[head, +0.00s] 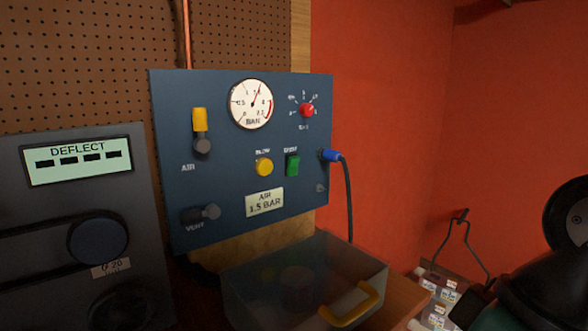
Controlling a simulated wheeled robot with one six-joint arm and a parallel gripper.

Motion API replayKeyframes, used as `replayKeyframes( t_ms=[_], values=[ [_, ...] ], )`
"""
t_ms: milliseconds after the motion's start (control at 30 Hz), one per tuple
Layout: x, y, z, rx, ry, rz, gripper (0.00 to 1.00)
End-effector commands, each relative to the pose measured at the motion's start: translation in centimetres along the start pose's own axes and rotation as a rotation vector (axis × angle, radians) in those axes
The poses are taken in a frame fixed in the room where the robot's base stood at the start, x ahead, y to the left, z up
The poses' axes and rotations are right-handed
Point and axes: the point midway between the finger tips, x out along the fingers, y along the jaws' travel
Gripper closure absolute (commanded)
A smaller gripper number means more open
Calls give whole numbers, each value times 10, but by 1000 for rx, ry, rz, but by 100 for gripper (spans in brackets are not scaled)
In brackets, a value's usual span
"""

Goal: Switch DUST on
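The blue control panel (225,215) stands upright on a wooden board in the middle of the head view. On it, right of centre, is a green rocker switch (292,165). The small label above it is blurred but looks like DUST. I cannot tell the switch's position from its face. Left of it is a round yellow button (264,167) labelled BLOW. My gripper is not in view, and nothing touches the switch.
The panel also has a gauge (250,104), a red knob (307,111), a yellow-handled AIR lever (200,120) and a VENT valve (203,213). A blue plug (331,156) with a dark cable sticks out at right. A clear bin (250,290) with a yellow handle stands below.

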Motion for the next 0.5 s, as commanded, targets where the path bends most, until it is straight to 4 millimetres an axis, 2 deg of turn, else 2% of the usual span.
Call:
replayKeyframes(
  t_ms=[33, 200, 233, 500],
  values=[
    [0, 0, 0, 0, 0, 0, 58],
    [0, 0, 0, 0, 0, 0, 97],
    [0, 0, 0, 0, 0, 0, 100],
    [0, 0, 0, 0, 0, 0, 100]
  ],
)
